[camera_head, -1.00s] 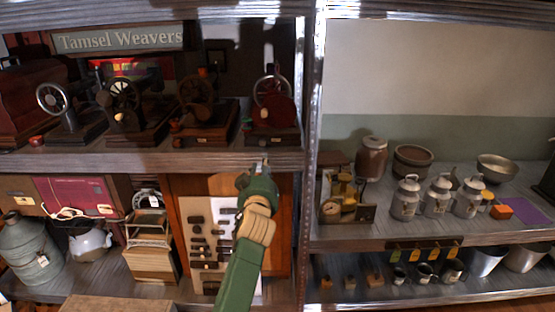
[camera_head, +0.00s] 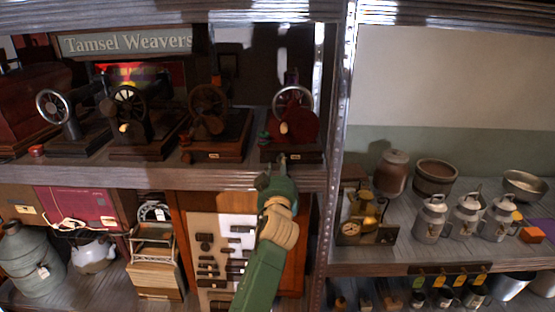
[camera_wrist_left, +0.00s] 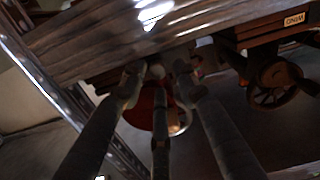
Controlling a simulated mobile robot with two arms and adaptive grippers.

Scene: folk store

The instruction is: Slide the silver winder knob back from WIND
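My left gripper (camera_head: 281,162) is at the front edge of the upper shelf, below and in front of the red winding machine (camera_head: 298,127). In the left wrist view its fingers (camera_wrist_left: 160,75) are spread apart, with nothing clearly between them. The red machine (camera_wrist_left: 150,112) shows behind them. A plate reading WIND (camera_wrist_left: 294,19) is on the base of the neighbouring machine, which has a wooden wheel (camera_wrist_left: 270,92). That wheeled machine (camera_head: 209,110) stands left of the red one in the head view. I cannot make out the silver knob for certain. My right gripper is not in view.
Two more wheeled machines stand further left on the upper shelf (camera_head: 60,172). A metal post (camera_head: 335,110) rises just right of the red machine. Below are a board of dark pieces (camera_head: 228,235) and a wooden crate (camera_head: 155,275). Cans and pots fill the right shelves.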

